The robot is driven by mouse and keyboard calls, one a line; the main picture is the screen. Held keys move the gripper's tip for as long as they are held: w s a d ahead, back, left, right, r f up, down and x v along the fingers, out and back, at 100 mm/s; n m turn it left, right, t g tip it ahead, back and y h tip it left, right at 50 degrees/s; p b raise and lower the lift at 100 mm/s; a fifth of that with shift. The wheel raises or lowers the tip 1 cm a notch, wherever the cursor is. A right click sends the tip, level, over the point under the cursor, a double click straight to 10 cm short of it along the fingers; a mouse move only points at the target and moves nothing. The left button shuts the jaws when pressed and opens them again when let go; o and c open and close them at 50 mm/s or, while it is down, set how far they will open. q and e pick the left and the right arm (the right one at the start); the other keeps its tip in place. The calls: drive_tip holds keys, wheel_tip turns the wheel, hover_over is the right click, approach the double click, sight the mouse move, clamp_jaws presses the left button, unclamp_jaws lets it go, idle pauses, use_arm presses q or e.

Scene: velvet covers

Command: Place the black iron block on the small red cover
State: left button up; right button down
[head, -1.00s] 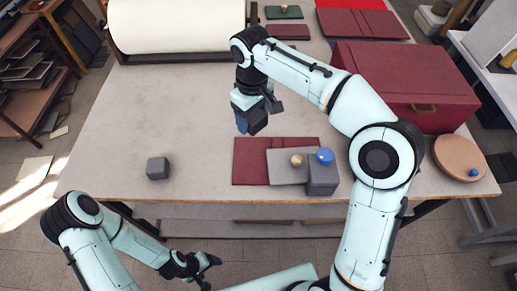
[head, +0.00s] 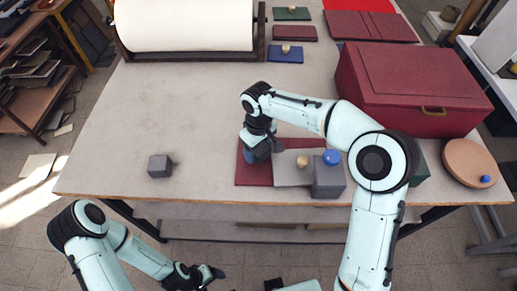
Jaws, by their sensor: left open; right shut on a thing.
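My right gripper (head: 258,146) is low over the left part of a dark red open cover (head: 254,176) near the table's front. It is shut on a dark blue-grey thing, mostly hidden by the gripper; I cannot tell its shape or whether it touches the cover. A dark grey block (head: 159,167) sits on the bare table to the left. Another grey block (head: 327,180), with a blue ball on it, is at the cover's right. A small dark red cover (head: 295,33) with a brass knob lies at the back. My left gripper (head: 207,275) is open and empty below the table's front edge.
A grey board (head: 291,175) with a small brass ball lies on the open cover. Small green (head: 292,13) and blue (head: 285,55) covers lie at the back. A large red box (head: 412,90) stands at right, a white roll (head: 185,25) at back left.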

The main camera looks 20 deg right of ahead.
drive_tip(key=shift+w+f, duration=0.1)
drive_tip(key=shift+f, duration=0.1)
use_arm(q)
drive_tip(key=shift+s+f, duration=0.15)
drive_tip(key=shift+f, duration=0.05)
use_arm(e)
drive_tip(key=shift+f, duration=0.35)
drive_tip(key=shift+f, duration=0.15)
drive_tip(key=shift+c, duration=0.6)
unclamp_jaws()
use_arm(q)
drive_tip(key=w+r+p, duration=0.1)
drive_tip(key=w+r, duration=0.1)
drive_tip(key=shift+w+r+p, duration=0.2)
drive_tip(key=shift+r+p, duration=0.2)
use_arm(e)
wheel_tip(320, 180, up, 13)
